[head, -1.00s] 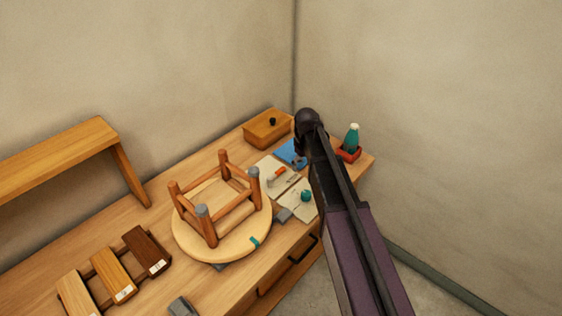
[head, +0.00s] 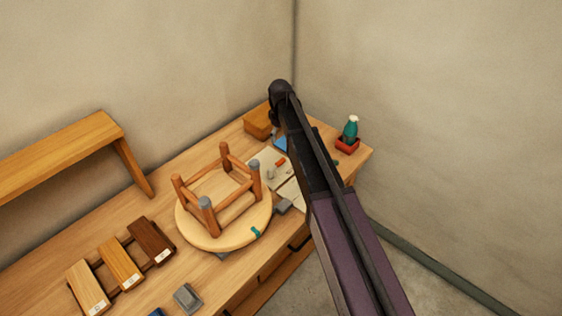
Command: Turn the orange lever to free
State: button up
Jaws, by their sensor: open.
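A small orange piece, which looks like the orange lever (head: 280,162), lies on or beside a pale plate on the workbench, right of an upturned stool. It is too small to tell which way it points. My gripper (head: 275,121) is at the far end of my dark arm, above the back of the bench beyond the orange piece. It is open, but its fingertips are small and partly hidden. It appears apart from the orange piece. My arm covers part of the bench right of the plate.
The upturned stool (head: 245,228) with wooden legs stands left of the plate. A wooden box (head: 257,122) sits at the back, partly covered. A teal bottle (head: 351,129) stands in a red tray (head: 347,146) at right. Wood samples (head: 121,263) and a shelf (head: 60,150) are at left.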

aim_at(280, 161)
jog(key=shift+f+b, duration=6.65)
jog(key=shift+f, duration=0.1)
jog(key=c, duration=0.9)
jog(key=shift+d, duration=0.25)
jog(key=shift+c, duration=0.8)
jog(key=shift+a, duration=0.35)
